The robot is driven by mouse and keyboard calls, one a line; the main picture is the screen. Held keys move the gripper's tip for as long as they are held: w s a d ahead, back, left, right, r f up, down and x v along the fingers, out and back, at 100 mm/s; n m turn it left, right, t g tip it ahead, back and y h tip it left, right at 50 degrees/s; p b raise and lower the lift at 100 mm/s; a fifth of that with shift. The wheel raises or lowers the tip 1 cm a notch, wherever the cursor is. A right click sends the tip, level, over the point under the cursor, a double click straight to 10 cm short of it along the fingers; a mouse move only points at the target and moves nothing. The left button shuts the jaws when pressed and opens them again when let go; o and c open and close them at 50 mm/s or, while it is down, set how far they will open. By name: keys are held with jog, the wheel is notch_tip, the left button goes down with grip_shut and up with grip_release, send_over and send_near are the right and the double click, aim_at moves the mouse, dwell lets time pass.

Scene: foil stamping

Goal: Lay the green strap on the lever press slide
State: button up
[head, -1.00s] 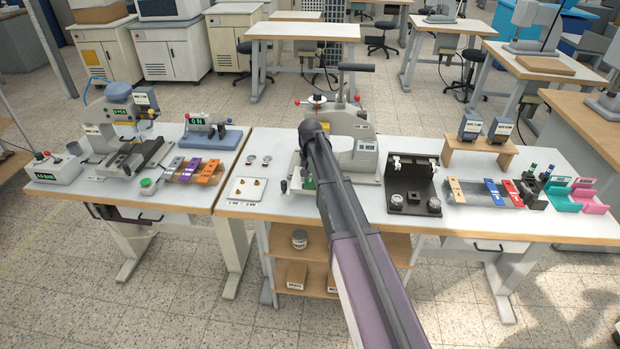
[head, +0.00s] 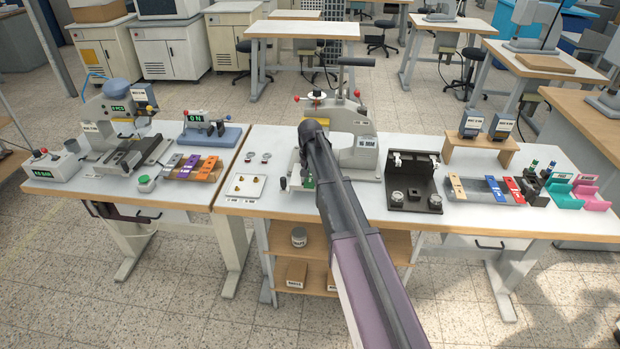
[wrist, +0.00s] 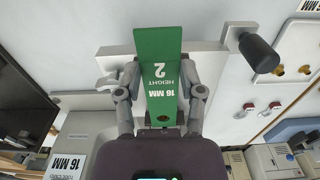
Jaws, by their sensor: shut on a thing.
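My gripper (wrist: 160,88) is shut on the green strap (wrist: 157,45), with one finger at each long side. The strap reads "2 HEIGHT 16 MM" and has a dark hole near the wrist end. In the wrist view it overlaps a pale grey bar (wrist: 113,54) with a black knob (wrist: 259,53), which looks like the lever press slide. I cannot tell whether the strap touches it. In the head view the grey lever press (head: 346,122) stands behind my arm, which hides most of the gripper and slide. A bit of green (head: 307,179) shows beside the arm.
A white tray with brass pieces (head: 245,187) lies left of the press. A black fixture (head: 415,183) stands close on its right. Farther right is a grey rack (head: 482,184) with coloured straps. The bench front edge is clear on the left.

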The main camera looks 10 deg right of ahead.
aim_at(310, 180)
jog(key=shift+f+b, duration=0.35)
jog(key=shift+f, duration=0.05)
jog(key=o, duration=1)
jog(key=shift+r, duration=0.1)
notch_tip(310, 180, up, 8)
jog(key=p, duration=0.8)
dwell(0.7)
jog(key=s+n, duration=0.3)
jog(key=s, duration=2.6)
jog(key=shift+a+n, duration=0.2)
jog(key=shift+n, duration=0.1)
